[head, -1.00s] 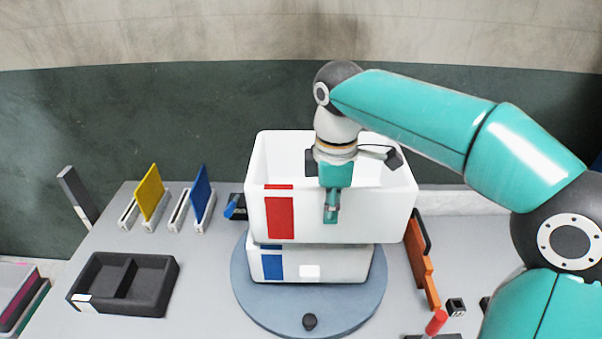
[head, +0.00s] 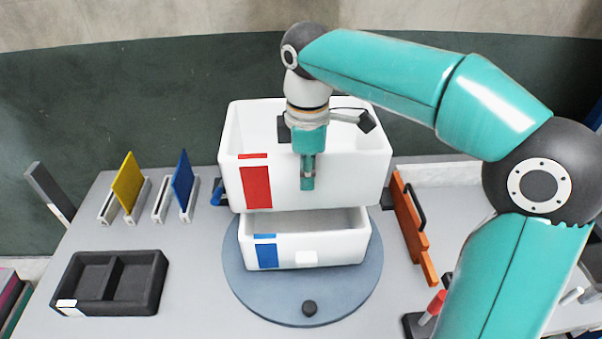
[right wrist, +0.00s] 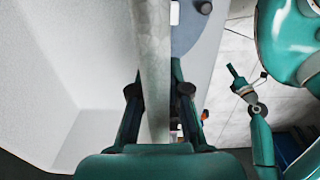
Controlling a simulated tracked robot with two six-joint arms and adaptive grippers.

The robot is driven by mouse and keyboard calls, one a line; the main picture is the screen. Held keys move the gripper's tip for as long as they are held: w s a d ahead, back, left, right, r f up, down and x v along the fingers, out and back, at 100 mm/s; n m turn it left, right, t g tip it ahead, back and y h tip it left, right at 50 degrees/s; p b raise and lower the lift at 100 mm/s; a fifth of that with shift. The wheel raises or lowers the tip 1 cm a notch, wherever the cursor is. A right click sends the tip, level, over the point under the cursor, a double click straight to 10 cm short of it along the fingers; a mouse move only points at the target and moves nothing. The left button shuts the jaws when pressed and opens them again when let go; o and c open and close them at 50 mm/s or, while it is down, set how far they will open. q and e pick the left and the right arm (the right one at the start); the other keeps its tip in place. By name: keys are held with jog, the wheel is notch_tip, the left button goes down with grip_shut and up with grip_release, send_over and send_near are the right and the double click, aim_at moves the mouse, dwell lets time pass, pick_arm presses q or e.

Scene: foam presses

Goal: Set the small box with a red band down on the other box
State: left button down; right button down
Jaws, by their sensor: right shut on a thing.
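My right gripper (head: 308,160) is shut on the front wall of the white box with a red band (head: 205,170); one finger shows outside that wall. The right wrist view shows the wall (right wrist: 152,60) between the fingers (right wrist: 158,105). The other white box, with a blue band (head: 345,250), stands on a round blue-grey turntable (head: 245,275). The red-band box is above and behind it in the picture and covers its back rim. Part of its open inside shows. A teal arm end, probably my left gripper (right wrist: 240,80), shows small in the right wrist view.
A black two-part tray (head: 150,285) lies at the left, with yellow (head: 128,180) and blue (head: 182,178) panels in stands behind it. An orange bar (head: 408,220) with a black handle lies right of the turntable. A red-topped tool (head: 435,305) stands at the front right.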

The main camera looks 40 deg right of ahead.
aim_at(306, 203)
jog(key=shift+s+f+b, duration=0.1)
jog(key=shift+f+b, duration=0.3)
jog(key=shift+f, duration=0.25)
notch_tip(306, 203, down, 5)
jog(key=b, duration=0.3)
jog(key=shift+r, duration=0.2)
jog(key=shift+f+b, duration=1.1)
jog(key=shift+f, duration=0.3)
jog(key=c, duration=1.1)
grip_release()
jog(key=shift+o, duration=0.2)
jog(key=shift+r, duration=0.1)
